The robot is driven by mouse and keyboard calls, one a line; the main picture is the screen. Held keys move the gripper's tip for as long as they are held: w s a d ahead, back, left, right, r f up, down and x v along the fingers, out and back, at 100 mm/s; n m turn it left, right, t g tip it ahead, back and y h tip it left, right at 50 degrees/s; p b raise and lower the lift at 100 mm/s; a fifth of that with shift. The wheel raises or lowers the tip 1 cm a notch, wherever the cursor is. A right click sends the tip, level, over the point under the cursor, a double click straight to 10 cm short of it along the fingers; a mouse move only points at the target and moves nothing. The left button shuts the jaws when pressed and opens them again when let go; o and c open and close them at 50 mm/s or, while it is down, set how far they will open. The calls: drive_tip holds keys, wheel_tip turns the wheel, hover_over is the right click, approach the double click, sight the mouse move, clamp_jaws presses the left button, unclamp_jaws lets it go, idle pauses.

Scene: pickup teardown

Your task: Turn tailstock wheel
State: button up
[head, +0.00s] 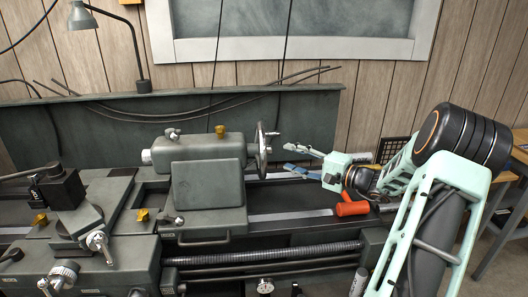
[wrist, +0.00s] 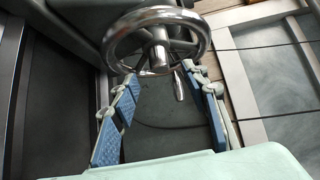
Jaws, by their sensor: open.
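The tailstock (head: 207,165) is a grey-green casting on the lathe bed. Its wheel (head: 263,150) is a chrome handwheel, seen nearly edge-on at the tailstock's right end. In the wrist view the wheel (wrist: 157,38) fills the top centre, with a hub, spokes and a handle (wrist: 178,86) that points toward me. My gripper (head: 300,160) is to the right of the wheel and faces it. In the wrist view my gripper (wrist: 158,80) is open, with blue-padded fingers spread on either side below the hub. Nothing is held. Whether a fingertip touches the rim is unclear.
An orange-red handle (head: 352,208) lies on the lathe bed below my gripper. A lamp (head: 85,17) stands behind at the left. The carriage with chrome levers (head: 98,241) is at the left. A lead screw (head: 265,256) runs along the front.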

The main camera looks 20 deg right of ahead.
drive_tip(key=x, duration=0.3)
drive_tip(key=p+x, duration=0.1)
drive_tip(key=x, duration=0.3)
drive_tip(key=p+x, duration=0.1)
drive_tip(key=x, duration=0.2)
drive_tip(key=shift+w+d+f, duration=0.15)
drive_tip(key=shift+w+f, duration=0.1)
drive_tip(key=shift+w, duration=0.15)
clamp_jaws()
